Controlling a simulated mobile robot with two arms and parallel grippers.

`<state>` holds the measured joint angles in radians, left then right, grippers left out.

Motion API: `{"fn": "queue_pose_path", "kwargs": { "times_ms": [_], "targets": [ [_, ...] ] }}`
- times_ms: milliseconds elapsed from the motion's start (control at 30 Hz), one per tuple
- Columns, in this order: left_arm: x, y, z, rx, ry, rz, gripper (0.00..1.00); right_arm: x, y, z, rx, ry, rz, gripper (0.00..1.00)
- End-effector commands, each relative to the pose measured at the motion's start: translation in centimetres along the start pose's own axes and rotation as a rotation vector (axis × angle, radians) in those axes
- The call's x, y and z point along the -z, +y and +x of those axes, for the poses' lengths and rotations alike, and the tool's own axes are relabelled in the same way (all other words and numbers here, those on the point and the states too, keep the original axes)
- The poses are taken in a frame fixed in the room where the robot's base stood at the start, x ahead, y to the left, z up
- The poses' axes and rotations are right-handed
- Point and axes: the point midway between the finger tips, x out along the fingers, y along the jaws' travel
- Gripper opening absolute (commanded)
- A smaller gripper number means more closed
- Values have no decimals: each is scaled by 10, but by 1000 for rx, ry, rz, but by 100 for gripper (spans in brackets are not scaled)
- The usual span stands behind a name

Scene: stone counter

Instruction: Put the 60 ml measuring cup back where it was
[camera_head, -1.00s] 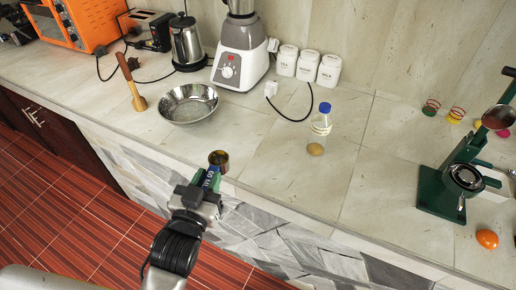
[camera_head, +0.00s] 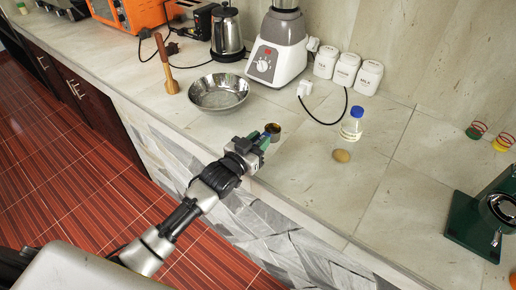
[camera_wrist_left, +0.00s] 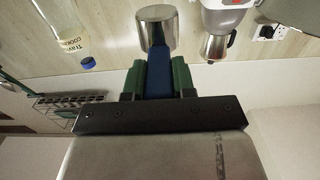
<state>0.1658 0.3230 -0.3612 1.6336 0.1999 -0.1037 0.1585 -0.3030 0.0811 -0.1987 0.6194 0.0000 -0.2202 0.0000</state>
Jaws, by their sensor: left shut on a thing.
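The measuring cup (camera_head: 273,131) is a small metal cup with a dark inside and a blue handle. My left gripper (camera_head: 261,142) is shut on the handle, near the counter's front edge. In the left wrist view the silver cup (camera_wrist_left: 157,27) stands out beyond the green fingers (camera_wrist_left: 158,76), with the blue handle (camera_wrist_left: 159,72) between them. The cup is to the right of and nearer than the metal bowl (camera_head: 219,92). Whether it touches the counter I cannot tell. My right gripper is not in view.
A blue-capped bottle (camera_head: 352,124) and a brown egg-like item (camera_head: 342,156) stand right of the cup. The blender (camera_head: 279,45), kettle (camera_head: 227,32) and white canisters (camera_head: 345,69) are behind. A green press (camera_head: 483,222) is at far right. The counter (camera_head: 300,185) nearer the front is clear.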

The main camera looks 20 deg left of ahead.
Motion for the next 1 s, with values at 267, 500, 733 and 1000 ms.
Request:
{"fn": "queue_pose_path", "kwargs": {
  "times_ms": [267,500,733,1000],
  "targets": [
    [-19,-11,8,0,-2,-3,0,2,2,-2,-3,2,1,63],
    [-47,-11,8,0,1,-2,0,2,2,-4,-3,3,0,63],
    [-48,-11,8,-1,2,-1,0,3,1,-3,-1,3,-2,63],
    [-51,-10,7,0,1,-1,43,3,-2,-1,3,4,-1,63]
  ]
}}
